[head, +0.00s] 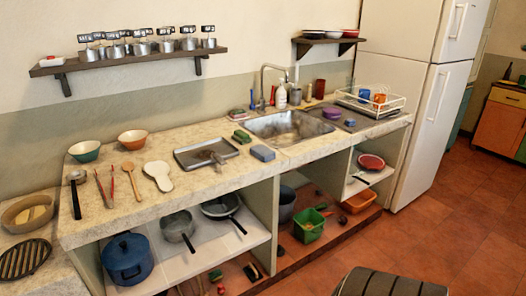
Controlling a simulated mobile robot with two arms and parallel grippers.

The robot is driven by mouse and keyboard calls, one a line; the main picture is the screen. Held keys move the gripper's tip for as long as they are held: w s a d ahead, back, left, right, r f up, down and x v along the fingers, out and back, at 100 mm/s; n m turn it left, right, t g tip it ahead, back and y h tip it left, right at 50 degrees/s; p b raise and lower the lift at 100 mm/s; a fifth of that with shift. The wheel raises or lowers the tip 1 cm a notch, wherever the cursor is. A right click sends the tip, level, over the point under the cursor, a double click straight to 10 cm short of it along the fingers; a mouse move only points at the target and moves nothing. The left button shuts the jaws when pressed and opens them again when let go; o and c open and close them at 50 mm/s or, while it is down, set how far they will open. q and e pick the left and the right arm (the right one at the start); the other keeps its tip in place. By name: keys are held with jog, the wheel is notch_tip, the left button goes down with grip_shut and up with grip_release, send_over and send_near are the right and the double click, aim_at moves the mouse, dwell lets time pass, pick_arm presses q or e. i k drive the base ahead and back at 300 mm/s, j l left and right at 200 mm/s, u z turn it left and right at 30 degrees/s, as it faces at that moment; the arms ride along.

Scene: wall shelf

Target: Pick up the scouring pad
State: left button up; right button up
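A small green pad (241,136) lies on the stone counter (225,178), left of the sink (288,127); it looks like the scouring pad, though it is too small to be sure. A blue-grey block (263,153), like a sponge, lies in front of the sink. A small reddish item (237,114) lies farther back near the wall. None of these is held. Neither of my grippers shows in the head view.
A grey tray (205,153) sits left of the blue-grey block. Bowls (84,151) and utensils (132,180) occupy the left counter. A dish rack (371,100) stands right of the sink. Pots fill the shelf below. Red tiled floor (420,225) is open at right.

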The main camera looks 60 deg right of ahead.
aim_at(239, 136)
jog(key=z, duration=1.35)
